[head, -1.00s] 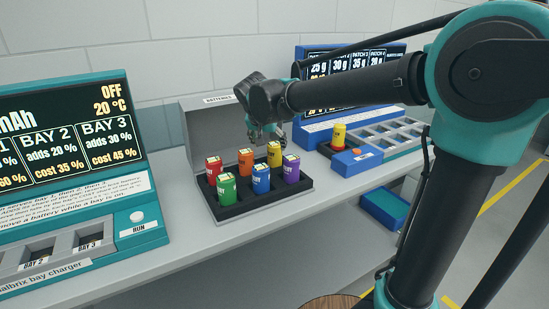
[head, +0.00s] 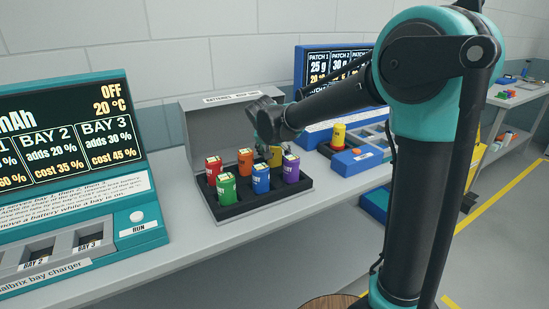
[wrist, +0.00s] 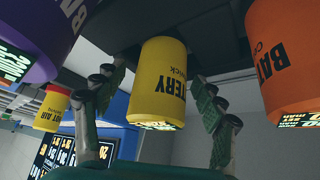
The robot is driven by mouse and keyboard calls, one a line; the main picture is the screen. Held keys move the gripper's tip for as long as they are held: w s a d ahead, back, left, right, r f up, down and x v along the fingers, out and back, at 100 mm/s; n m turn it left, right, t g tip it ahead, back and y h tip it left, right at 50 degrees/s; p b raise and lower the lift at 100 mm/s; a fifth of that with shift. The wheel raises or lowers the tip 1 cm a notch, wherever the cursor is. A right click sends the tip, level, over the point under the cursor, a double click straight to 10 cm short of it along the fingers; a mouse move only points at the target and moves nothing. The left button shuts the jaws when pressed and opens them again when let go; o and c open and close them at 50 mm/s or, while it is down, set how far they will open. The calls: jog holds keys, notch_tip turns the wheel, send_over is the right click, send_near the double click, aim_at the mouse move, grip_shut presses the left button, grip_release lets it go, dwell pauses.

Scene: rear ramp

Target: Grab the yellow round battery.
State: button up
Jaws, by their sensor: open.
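The yellow round battery (head: 275,158) stands in the back row of the battery tray (head: 243,212), at the right end of that row. In the head view my gripper (head: 270,150) is lowered over it and hides part of it. In the wrist view the yellow battery (wrist: 160,88) shows between the two fingers of my gripper (wrist: 158,100). The fingers are open, one on each side, with gaps visible between them and the battery.
Orange (head: 245,160), red (head: 214,170), green (head: 226,187), blue (head: 261,179) and purple (head: 291,168) batteries stand close by. The raised case lid (head: 215,125) is behind. A yellow-and-red cylinder (head: 338,135) sits on the blue device. A charger (head: 90,245) stands left.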

jog(key=shift+c, duration=0.2)
jog(key=c, duration=1.6)
jog(key=shift+o, duration=0.2)
jog(key=shift+r, duration=0.15)
